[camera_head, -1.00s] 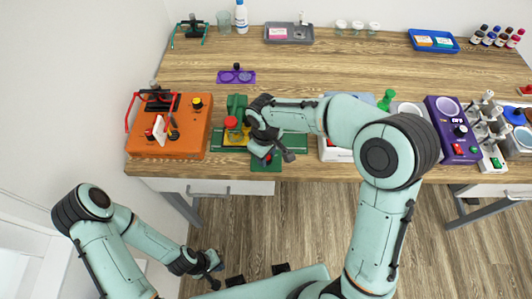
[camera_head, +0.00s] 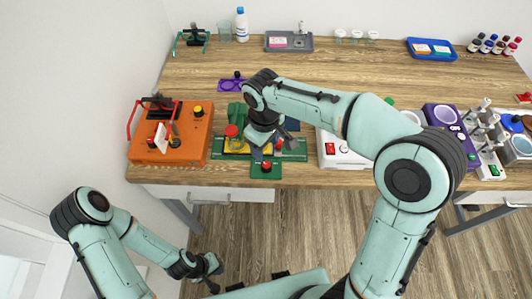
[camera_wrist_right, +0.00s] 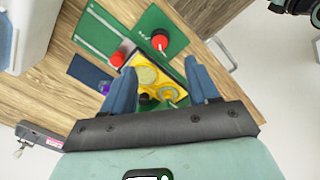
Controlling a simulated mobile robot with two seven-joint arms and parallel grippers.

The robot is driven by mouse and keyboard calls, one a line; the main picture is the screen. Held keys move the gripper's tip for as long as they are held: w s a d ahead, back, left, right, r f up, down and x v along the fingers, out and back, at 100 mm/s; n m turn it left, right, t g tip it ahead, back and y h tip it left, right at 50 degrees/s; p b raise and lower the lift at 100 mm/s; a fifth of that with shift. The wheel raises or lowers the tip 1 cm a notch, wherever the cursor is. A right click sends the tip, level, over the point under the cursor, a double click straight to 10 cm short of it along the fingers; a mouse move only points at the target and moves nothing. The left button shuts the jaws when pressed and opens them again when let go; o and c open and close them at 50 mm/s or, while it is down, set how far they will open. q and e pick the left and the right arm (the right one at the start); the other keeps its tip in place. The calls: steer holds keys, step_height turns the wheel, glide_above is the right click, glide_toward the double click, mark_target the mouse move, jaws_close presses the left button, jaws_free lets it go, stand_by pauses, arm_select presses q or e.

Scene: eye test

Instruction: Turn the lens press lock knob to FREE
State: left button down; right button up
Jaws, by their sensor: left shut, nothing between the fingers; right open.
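A green device with a yellow plate, apparently the lens press, stands on the table's front part; its green base (camera_head: 293,155) shows in the head view. A red knob (camera_head: 232,131) tops its left side. A separate green plate with a red knob (camera_head: 266,165) is at the table's front edge. In the right wrist view the yellow plate (camera_wrist_right: 155,75) carries round discs and a small black knob (camera_wrist_right: 145,99). My right gripper (camera_wrist_right: 163,92) is open above it, fingers apart; contact is unclear. No FREE mark is readable. My left gripper (camera_head: 212,274) is shut, empty, below the table's front edge.
An orange device (camera_head: 170,152) with a red handle stands left of the green one. A white box (camera_head: 328,150) stands to its right, then a purple device (camera_head: 440,114). A purple plate (camera_head: 231,85) lies behind.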

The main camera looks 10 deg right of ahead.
steer(key=shift+r, duration=1.8)
